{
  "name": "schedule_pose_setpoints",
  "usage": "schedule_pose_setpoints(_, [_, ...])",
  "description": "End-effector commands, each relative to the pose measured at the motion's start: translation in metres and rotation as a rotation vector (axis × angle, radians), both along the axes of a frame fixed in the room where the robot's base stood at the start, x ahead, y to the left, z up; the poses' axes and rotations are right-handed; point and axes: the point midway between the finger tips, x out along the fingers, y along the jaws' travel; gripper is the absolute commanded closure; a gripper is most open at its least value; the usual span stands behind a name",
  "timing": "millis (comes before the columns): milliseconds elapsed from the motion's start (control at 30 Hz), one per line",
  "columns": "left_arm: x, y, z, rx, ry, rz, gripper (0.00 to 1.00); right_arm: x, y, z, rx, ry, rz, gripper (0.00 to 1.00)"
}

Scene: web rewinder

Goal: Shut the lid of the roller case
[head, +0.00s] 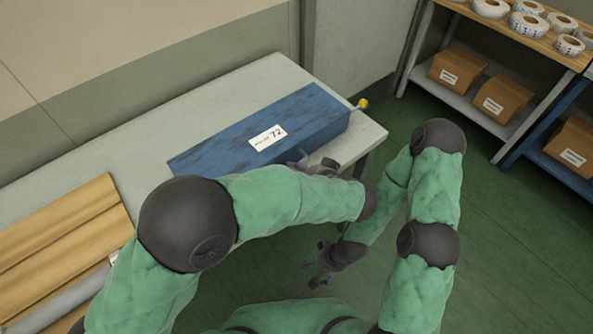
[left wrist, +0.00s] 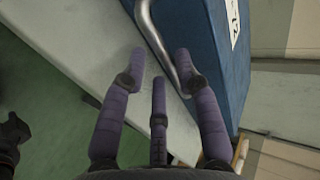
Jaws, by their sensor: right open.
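The blue roller case (head: 235,135) lies along the light table, with a white label reading 72 (head: 268,138) on its upper face. I see no gap at its lid, but my left arm covers part of its front side. My left gripper (head: 312,164) is at the front side of the case near its right end. In the left wrist view its fingers (left wrist: 160,62) are spread, with a curved metal bar (left wrist: 153,35) beside the blue case passing between them; contact is unclear. My right gripper (head: 325,266) is open and empty, low over the floor.
The table (head: 150,135) has bare surface behind and left of the case. Brown boards (head: 65,220) and a grey roller lie at the left. A yellow knob (head: 362,103) sticks out past the case's right end. Shelves with tape rolls and cartons (head: 502,97) stand at the right.

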Motion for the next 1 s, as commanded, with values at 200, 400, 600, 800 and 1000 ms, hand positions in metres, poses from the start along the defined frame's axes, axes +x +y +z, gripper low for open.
schedule_pose_setpoints(200, [-0.008, 0.002, -0.02, 0.015, 0.038, -0.007, 0.57, 0.0, 0.0, -0.002, 0.0, 0.0, 0.0, 0.24])
schedule_pose_setpoints(400, [-0.008, 0.002, -0.019, 0.014, 0.036, -0.007, 0.57, 0.0, 0.0, -0.001, 0.0, 0.0, 0.0, 0.24])
schedule_pose_setpoints(600, [-0.007, 0.002, -0.012, 0.012, 0.033, -0.006, 0.57, 0.0, 0.0, -0.001, 0.0, 0.0, 0.0, 0.24])
schedule_pose_setpoints(800, [-0.006, 0.001, 0.02, 0.008, 0.026, -0.005, 0.57, 0.0, 0.0, -0.001, 0.0, 0.0, 0.0, 0.24])
schedule_pose_setpoints(1000, [-0.006, 0.001, 0.057, 0.008, 0.023, -0.006, 0.57, 0.0, 0.0, -0.001, 0.0, 0.0, 0.0, 0.24])
